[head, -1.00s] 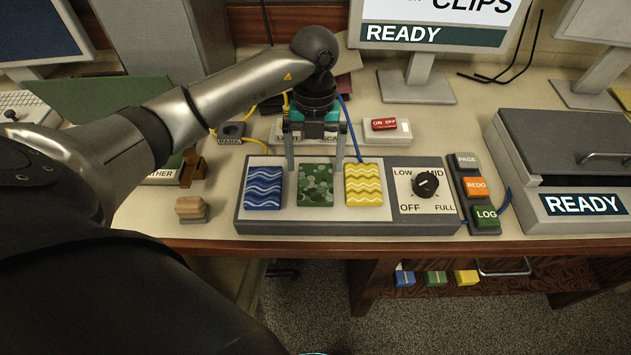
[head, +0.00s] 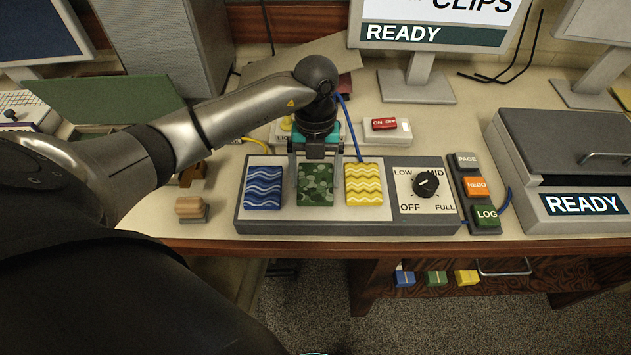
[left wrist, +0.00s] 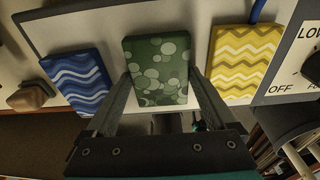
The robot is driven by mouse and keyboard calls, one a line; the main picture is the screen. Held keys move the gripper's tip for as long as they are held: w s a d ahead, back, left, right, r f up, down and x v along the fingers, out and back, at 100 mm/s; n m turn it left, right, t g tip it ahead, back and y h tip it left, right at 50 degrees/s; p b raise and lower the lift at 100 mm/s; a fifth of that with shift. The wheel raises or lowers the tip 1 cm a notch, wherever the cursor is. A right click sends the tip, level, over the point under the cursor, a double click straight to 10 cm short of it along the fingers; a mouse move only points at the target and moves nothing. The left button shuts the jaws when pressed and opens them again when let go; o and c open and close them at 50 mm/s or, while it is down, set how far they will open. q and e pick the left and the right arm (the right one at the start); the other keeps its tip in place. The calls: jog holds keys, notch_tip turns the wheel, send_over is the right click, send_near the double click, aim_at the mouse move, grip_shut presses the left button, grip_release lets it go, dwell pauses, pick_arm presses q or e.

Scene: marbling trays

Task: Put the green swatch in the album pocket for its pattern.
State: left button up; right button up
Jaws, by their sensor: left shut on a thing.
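The green swatch (head: 315,186) has a pattern of pale round spots on dark green, clear in the left wrist view (left wrist: 158,72). It lies between a blue swatch (head: 263,188) with white waves and a yellow swatch (head: 364,185) with pale zigzags, all on a light panel. My left gripper (head: 315,176) is lowered over the green swatch and shut on it, one finger on each side. The swatch still appears at panel level. My right gripper is out of view. I cannot make out an album pocket.
The panel (head: 290,228) carries a black knob (head: 425,184) at its right. A button block (head: 478,190) and a grey lidded machine (head: 575,200) stand farther right. A wooden stamp (head: 191,208) is at left. A green board (head: 105,100) leans behind my arm. Beige desk shows between.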

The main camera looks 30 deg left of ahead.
aim_at(315, 180)
pick_arm(q)
jog(key=c, duration=0.4)
notch_tip(315, 180, up, 20)
jog(key=p, duration=0.3)
